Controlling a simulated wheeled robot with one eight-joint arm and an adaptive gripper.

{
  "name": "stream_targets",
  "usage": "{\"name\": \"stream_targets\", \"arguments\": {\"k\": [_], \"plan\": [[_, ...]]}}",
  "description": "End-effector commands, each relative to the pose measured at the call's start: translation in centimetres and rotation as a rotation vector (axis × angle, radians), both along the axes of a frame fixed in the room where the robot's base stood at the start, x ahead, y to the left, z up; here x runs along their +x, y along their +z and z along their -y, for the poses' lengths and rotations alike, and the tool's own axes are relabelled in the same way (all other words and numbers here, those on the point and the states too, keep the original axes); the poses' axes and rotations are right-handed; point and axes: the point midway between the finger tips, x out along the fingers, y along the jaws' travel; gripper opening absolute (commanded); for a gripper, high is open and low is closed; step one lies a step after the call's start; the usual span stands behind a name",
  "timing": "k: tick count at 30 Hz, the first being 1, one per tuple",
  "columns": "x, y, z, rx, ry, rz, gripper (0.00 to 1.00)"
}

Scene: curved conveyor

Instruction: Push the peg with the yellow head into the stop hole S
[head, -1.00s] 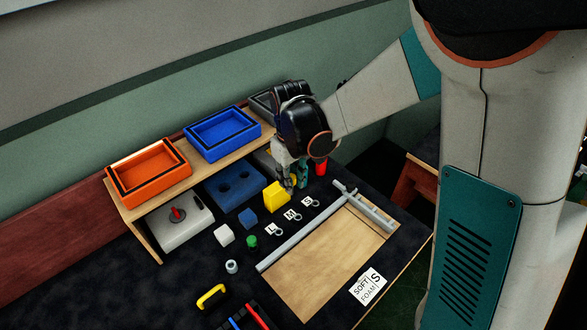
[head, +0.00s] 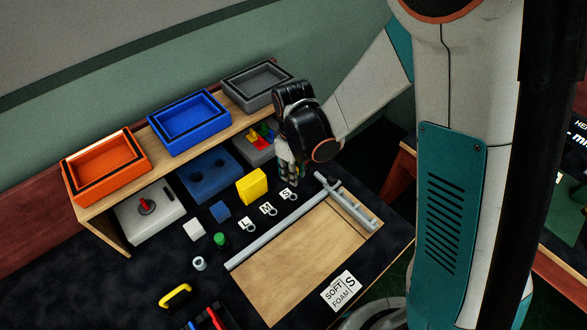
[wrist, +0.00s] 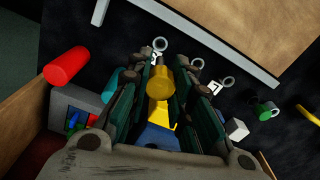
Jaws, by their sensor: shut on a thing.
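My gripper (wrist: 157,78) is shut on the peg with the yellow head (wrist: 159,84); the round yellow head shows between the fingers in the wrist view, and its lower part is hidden. In the head view my gripper (head: 289,178) points down just behind the S label (head: 286,195). The grey ring of stop hole S (head: 294,197) lies beside that label, and it also shows in the wrist view (wrist: 160,44), ahead of the fingertips. I cannot tell the peg's height above the table.
A yellow block (head: 252,186) stands left of my gripper. The L label (head: 246,223) and M label (head: 267,208) with their rings lie nearby. A red cylinder (wrist: 66,65) lies left in the wrist view. A grey rail (head: 275,233) edges the wooden board.

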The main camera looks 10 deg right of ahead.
Motion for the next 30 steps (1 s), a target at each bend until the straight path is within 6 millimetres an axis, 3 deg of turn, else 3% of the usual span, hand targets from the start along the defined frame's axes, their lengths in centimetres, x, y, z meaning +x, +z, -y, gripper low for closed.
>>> {"name": "stream_targets", "arguments": {"k": [8, 30], "plan": [[0.0, -0.3, 0.0, 0.000, -0.001, 0.000, 0.00], [0.0, -5.7, 0.0, 0.000, -0.001, 0.000, 0.00]]}}
